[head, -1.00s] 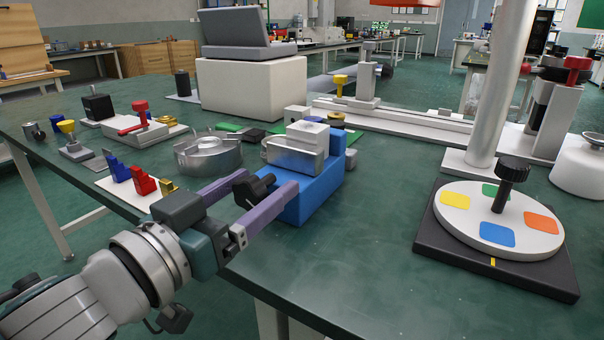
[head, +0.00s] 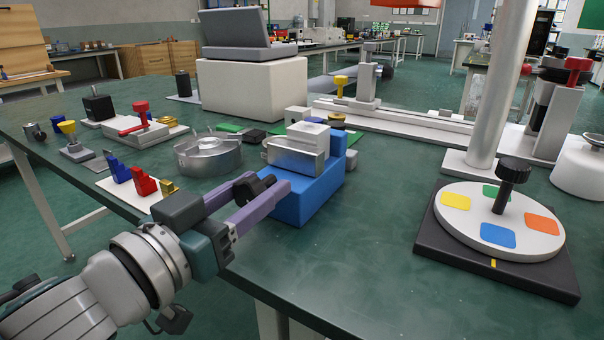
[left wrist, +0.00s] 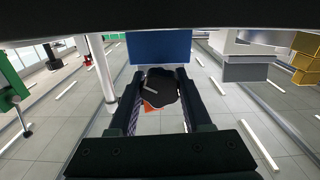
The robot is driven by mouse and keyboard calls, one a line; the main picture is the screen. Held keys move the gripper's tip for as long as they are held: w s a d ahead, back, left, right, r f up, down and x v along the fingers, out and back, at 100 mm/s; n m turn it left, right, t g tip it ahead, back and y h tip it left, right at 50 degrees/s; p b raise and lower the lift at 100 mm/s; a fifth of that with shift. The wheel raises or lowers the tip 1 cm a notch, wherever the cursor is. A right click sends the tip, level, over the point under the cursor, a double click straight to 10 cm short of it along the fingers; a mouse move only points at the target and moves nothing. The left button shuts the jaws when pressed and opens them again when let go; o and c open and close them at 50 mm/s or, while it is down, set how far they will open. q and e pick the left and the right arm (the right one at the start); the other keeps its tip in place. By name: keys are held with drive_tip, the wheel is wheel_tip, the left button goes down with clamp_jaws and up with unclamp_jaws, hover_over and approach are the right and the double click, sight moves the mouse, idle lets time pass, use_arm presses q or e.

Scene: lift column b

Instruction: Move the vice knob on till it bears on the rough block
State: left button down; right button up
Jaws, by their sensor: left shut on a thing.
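The vice has a blue body (head: 312,200) with a silver metal jaw (head: 291,158) on top. A pale block (head: 307,132), which looks like the rough block, sits behind that jaw; whether they touch is hidden. The black vice knob (head: 249,190) is at the vice's near left end. My left gripper (head: 267,182) is shut on this knob, one purple finger on each side. In the left wrist view the knob (left wrist: 159,87) sits between the fingertips, in front of the blue vice body (left wrist: 159,47). My right gripper is not in view.
A round silver fixture (head: 208,155) and a board with blue and red pieces (head: 144,184) stand left of the vice. A turntable with coloured patches (head: 499,226) is at right, near a white column (head: 502,85). Bench between vice and turntable is clear.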

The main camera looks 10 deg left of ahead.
use_arm(q)
drive_tip(key=m, duration=0.5)
drive_tip(key=shift+p, duration=0.3)
drive_tip(key=m, duration=0.5)
drive_tip(key=shift+m, duration=0.3)
drive_tip(key=m, duration=0.5)
drive_tip(key=shift+f+b, duration=0.1)
drive_tip(key=shift+b, duration=0.25)
drive_tip(key=shift+m+b, duration=0.4)
drive_tip(key=shift+m, duration=2.3)
drive_tip(key=shift+c, duration=1.7)
unclamp_jaws()
